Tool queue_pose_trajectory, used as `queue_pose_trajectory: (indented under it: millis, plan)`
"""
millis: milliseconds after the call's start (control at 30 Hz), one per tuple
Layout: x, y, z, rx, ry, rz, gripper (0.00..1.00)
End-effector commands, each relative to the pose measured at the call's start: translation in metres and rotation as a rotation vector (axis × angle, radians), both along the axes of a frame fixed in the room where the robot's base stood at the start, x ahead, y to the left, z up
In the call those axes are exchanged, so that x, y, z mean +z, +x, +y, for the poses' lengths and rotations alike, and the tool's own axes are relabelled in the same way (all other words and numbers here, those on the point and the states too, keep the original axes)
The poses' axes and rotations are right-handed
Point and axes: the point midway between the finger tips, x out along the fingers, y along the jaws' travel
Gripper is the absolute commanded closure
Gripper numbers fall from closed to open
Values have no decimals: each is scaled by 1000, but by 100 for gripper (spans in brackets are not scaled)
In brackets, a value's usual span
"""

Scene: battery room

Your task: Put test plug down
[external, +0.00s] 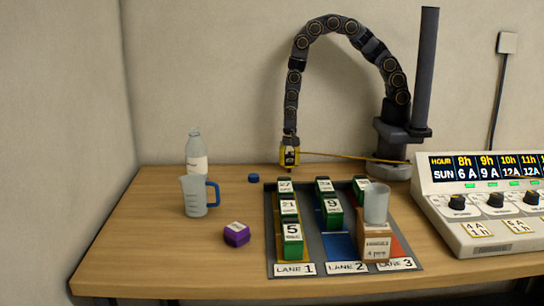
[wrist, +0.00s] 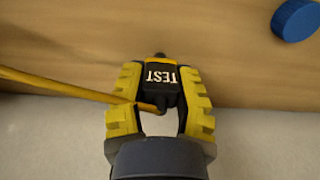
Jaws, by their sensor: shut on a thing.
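My gripper (external: 289,158) has yellow fingers and hangs above the back part of the table, just behind the lane tray. In the wrist view my gripper (wrist: 160,88) is shut on the black test plug (wrist: 161,84), which has a white TEST label. A yellow cable (wrist: 60,87) runs from the plug to the left in the wrist view. In the external view the cable (external: 350,157) stretches right toward my base. The plug's tip points down toward the wooden table (external: 155,240). I cannot tell whether it touches the table.
A blue cap (external: 253,178) lies left of my gripper and also shows in the wrist view (wrist: 296,19). A bottle, jug (external: 194,197) and purple block (external: 236,234) stand left. A control panel (external: 490,235) is right.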

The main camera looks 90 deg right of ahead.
Motion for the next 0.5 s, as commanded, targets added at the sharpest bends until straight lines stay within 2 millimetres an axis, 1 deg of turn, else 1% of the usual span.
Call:
queue_pose_trajectory:
  millis: [167,200,233,500]
  plan:
    - [-3,0,0,0,0,0,100]
    - [-3,0,0,0,0,-1,57]
    - [-2,0,0,0,0,-1,49]
    - [-2,0,0,0,0,0,49]
